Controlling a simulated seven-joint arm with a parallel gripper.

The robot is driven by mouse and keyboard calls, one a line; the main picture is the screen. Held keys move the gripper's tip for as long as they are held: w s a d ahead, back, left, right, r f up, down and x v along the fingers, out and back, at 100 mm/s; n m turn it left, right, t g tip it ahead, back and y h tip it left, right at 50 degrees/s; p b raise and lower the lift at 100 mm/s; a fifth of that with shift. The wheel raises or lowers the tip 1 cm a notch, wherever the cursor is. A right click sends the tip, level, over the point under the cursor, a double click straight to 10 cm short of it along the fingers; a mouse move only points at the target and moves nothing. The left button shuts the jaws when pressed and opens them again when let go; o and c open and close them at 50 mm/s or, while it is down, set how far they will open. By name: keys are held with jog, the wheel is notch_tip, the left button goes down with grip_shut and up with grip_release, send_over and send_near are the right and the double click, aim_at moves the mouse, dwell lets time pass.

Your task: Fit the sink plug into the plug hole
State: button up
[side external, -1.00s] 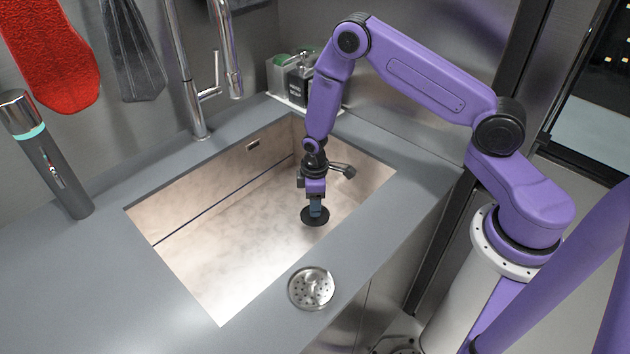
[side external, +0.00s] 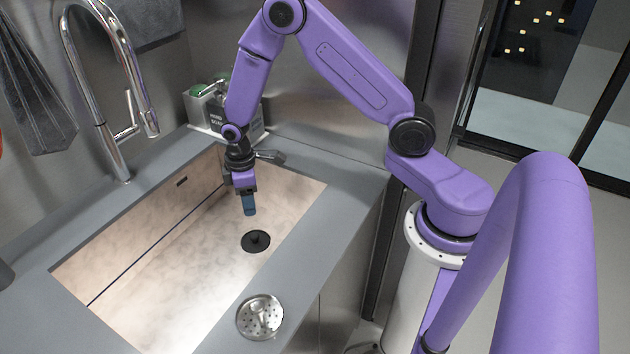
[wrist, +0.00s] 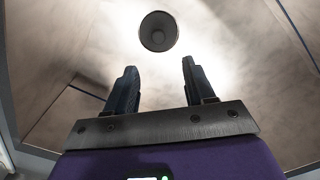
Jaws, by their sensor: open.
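A metal strainer basket (side external: 260,317) rests on the grey counter (side external: 330,222) in front of the sink. A chrome tap (side external: 118,160) stands behind the sink at left. A soap dispenser caddy (side external: 212,108) stands at the back corner. The sink interior is otherwise clear.

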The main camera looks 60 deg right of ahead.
jog(key=s+a+r+n, duration=0.1)
jog(key=s+a+r, duration=0.2)
jog(key=s+r, duration=0.4)
jog(key=s+a+r+n, duration=0.1)
jog(key=s+a+r, duration=0.2)
jog(key=s+r, duration=0.4)
jog(key=s+d+r, duration=0.2)
jog(key=s+r, duration=0.1)
jog(key=s, duration=0.4)
jog(key=s+d+r+n, duration=0.1)
jog(key=s+d+r, duration=0.1)
jog(key=s, duration=0.6)
jog(key=shift+r+n, duration=0.3)
jog(key=shift+r, duration=0.25)
